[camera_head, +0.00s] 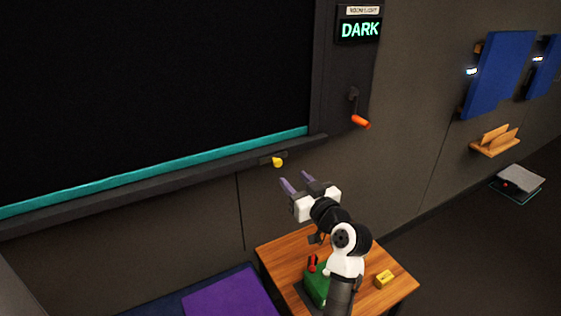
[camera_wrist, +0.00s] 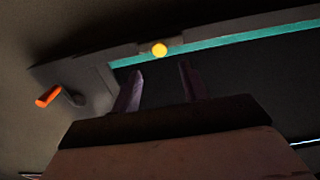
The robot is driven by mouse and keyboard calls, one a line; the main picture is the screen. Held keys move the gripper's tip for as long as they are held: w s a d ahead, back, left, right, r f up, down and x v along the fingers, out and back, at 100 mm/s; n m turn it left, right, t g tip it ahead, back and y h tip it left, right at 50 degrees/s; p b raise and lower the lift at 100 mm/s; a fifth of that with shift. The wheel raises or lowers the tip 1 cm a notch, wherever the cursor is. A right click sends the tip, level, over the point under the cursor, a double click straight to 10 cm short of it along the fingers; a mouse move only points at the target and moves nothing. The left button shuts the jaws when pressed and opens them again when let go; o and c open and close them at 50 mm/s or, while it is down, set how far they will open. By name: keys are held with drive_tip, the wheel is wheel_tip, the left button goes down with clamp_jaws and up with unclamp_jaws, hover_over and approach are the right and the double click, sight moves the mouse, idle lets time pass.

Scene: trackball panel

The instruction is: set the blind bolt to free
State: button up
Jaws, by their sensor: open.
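A small yellow knob (camera_head: 278,162), which looks like the blind bolt, sits on the dark frame under the black blind (camera_head: 160,80). The blind has a teal bottom bar (camera_head: 180,161) just above the frame's sill. My gripper (camera_head: 297,181) is open and empty, a little below and to the right of the knob in the head view. In the wrist view the yellow knob (camera_wrist: 159,49) shows just beyond the gap between my two purple fingers (camera_wrist: 161,72). The fingers look apart from it. The bolt's marking cannot be read.
An orange crank handle (camera_head: 360,121) hangs on the frame's right side, under a sign reading DARK (camera_head: 360,29). A wooden table (camera_head: 284,252) with a green block and a yellow block stands below my arm. Blue panels (camera_head: 498,72) and a wooden holder (camera_head: 494,142) are on the right wall.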

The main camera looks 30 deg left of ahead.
sight(279, 163)
drive_tip(key=p+x, duration=0.2)
drive_tip(key=x, duration=0.6)
drive_tip(key=shift+w+a, duration=0.15)
drive_tip(key=shift+a, duration=0.05)
clamp_jaws()
